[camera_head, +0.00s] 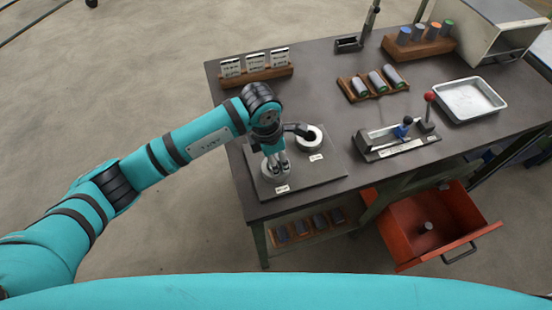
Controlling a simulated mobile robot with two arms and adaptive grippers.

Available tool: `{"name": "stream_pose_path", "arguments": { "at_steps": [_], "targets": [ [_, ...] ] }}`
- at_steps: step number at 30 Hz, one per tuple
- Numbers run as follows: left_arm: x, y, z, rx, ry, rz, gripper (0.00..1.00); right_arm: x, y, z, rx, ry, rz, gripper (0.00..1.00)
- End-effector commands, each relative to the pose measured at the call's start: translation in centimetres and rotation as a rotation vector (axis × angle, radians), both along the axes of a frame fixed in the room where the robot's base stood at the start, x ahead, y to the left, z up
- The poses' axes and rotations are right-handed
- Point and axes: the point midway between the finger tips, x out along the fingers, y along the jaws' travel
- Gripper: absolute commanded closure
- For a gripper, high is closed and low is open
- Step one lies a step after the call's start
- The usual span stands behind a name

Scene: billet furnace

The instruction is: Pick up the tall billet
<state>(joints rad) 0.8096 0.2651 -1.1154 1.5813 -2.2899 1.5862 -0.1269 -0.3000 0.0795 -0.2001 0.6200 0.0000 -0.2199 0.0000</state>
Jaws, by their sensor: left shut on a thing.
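My left gripper (279,167) points down over a round metal seat (267,179) on the dark plate at the table's left front. It is shut on a small grey thing, mostly hidden by the fingers; I cannot tell whether this is the tall billet. Grey billets (375,79) lie in a wooden rack at the middle of the table. One short grey cylinder (427,227) stands in the open red drawer. My right gripper is not in view.
A ring-shaped fixture (315,138) with a black arm stands on the same plate (318,171). A slide with a red-knobbed lever (429,98), a metal tray (470,99) and a furnace-like box (497,25) are to the right. The red drawer (398,246) juts out in front.

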Motion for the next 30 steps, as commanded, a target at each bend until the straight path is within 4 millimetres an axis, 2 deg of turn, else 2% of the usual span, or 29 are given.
{"name": "stream_pose_path", "arguments": {
  "at_steps": [5, 11, 20, 30],
  "targets": [
    [0.2, -0.1, 1.1, -0.005, -0.006, -0.001, 1.0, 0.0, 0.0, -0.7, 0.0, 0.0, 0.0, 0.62],
    [0.2, -0.1, 3.6, -0.005, -0.01, -0.003, 1.0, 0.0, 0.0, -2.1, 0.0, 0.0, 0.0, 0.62],
    [-5.3, 0.3, 3.7, -0.004, -0.004, -0.006, 1.0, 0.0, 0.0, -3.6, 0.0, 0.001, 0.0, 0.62],
    [-12.8, 0.9, 4.5, -0.004, -0.004, -0.005, 1.0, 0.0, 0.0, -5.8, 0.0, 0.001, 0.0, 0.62]
  ]
}}
